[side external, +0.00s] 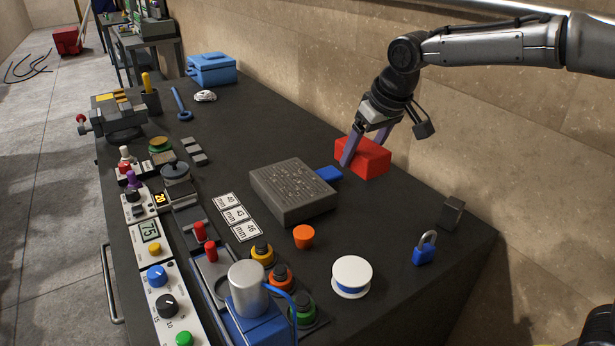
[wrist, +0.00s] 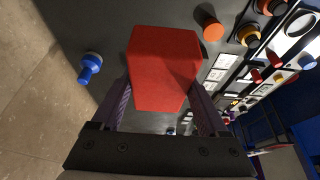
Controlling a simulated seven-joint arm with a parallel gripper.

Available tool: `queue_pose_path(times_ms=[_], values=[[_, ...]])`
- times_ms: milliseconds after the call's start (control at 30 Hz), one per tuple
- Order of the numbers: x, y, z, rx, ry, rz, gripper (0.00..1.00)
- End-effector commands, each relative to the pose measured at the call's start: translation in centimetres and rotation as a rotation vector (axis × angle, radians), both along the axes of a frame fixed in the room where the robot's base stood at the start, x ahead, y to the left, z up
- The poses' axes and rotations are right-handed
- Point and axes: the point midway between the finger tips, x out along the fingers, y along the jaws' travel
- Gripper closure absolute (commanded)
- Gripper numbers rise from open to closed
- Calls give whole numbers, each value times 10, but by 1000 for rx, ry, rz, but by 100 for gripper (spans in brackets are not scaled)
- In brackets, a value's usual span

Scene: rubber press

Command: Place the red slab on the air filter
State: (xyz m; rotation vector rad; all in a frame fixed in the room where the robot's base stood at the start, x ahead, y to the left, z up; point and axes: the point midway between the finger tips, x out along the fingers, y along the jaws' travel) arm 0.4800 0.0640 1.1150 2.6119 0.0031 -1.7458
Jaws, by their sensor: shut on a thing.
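The red slab (side external: 368,157) is a plain red block at the back of the bench near the wall. My gripper (side external: 362,152) is shut on it, with one purple finger on each side. In the wrist view the slab (wrist: 164,65) fills the space between the fingers (wrist: 160,92). I cannot tell for sure whether its underside touches the bench. The dark grey block with a rough, speckled top (side external: 293,188), which looks like the air filter, lies flat just left of the slab. Nothing rests on its top. The slab hides it in the wrist view.
A small blue piece (side external: 328,174) lies between the grey block and slab. An orange cup (side external: 303,236), a white spool (side external: 351,276), a blue padlock (side external: 424,248) and a dark block (side external: 452,212) stand nearer the front right. The wall (side external: 480,130) runs close behind. Controls line the left.

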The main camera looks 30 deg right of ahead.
Motion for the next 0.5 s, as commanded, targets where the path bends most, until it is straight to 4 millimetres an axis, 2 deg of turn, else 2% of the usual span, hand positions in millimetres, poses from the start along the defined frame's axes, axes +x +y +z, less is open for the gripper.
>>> queue_pose_path(times_ms=[367,500], values=[[77,9,-35,0,-3,-2,100],[99,12,-58,-1,1,-3,100]])
